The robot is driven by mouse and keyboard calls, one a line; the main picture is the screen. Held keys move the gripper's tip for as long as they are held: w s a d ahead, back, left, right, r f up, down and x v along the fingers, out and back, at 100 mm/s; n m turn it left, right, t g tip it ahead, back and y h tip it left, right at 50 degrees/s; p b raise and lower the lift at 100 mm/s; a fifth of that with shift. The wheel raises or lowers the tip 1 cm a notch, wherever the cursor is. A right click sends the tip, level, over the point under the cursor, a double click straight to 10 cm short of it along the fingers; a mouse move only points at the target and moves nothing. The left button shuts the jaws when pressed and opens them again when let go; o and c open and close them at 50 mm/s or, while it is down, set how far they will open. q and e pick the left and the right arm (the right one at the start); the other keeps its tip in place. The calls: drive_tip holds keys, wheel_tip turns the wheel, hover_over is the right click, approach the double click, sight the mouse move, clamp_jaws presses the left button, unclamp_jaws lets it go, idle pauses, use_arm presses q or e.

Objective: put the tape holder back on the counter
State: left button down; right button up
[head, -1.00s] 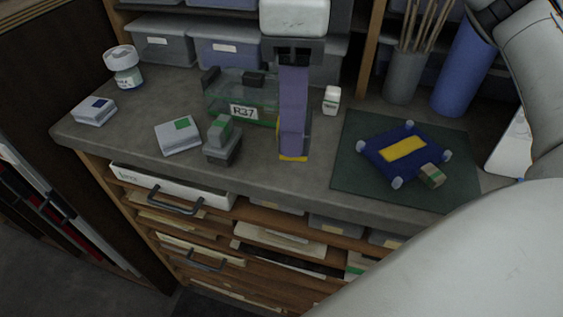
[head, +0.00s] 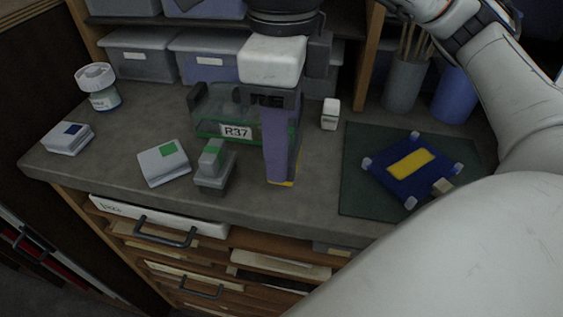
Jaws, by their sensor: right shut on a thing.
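The tape holder (head: 280,145) is a tall, narrow purple piece with a yellow strip at its lower edge. It is upright, and its lower end appears at the grey counter (head: 115,170) near the front edge; I cannot tell whether it bears on it. My right gripper (head: 271,100) points down from above, its dark jaws shut on the top of the holder. The holder and the gripper hide part of the green see-through R37 box (head: 213,128) behind. My left gripper is not in view.
A grey block with a green top (head: 213,168) stands close on the left, with a white box (head: 160,168) beyond. A small white bottle (head: 330,113) stands to the right. A dark mat (head: 357,190) carries a blue and yellow frame (head: 392,178).

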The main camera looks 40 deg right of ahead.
wheel_tip(320, 180, down, 4)
drive_tip(key=shift+f, duration=0.1)
drive_tip(key=o, duration=1)
drive_tip(key=shift+f, duration=0.1)
drive_tip(key=shift+r, duration=0.35)
wheel_tip(320, 180, up, 12)
drive_tip(key=shift+f+p, duration=0.15)
drive_tip(key=shift+p, duration=0.65)
